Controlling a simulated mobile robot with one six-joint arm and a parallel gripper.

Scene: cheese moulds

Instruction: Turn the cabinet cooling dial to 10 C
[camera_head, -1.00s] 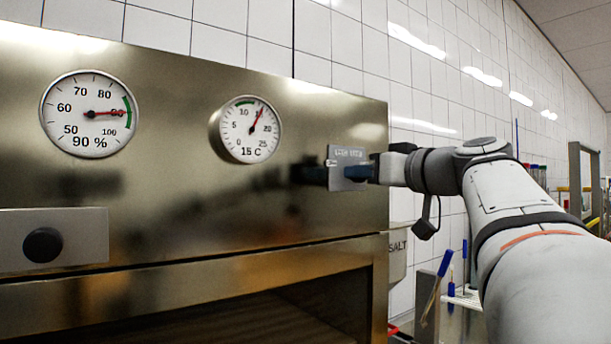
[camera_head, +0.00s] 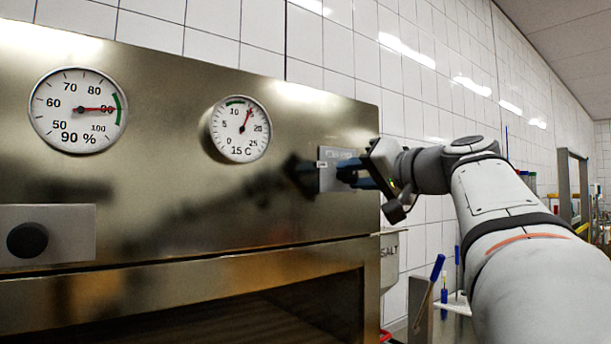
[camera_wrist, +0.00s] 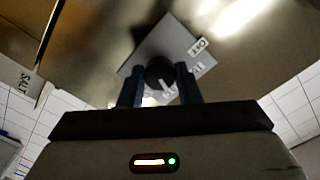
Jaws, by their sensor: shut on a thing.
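The cooling dial (camera_wrist: 158,71) is a round black knob with a pale pointer mark, on a square grey plate (camera_wrist: 176,42) on the steel cabinet front. My gripper (camera_wrist: 160,82) is shut on the dial, one dark blue finger on each side. In the head view my gripper (camera_head: 352,172) is at the plate (camera_head: 328,170), and the knob is hidden behind the fingers. The round temperature gauge (camera_head: 240,129) reads 15 C.
A humidity gauge (camera_head: 78,110) reads 90 %. A black knob (camera_head: 27,240) sits on another plate at lower left. A salt container (camera_head: 389,258) hangs right of the cabinet, below my arm. A blue-handled tool (camera_head: 436,270) stands near it.

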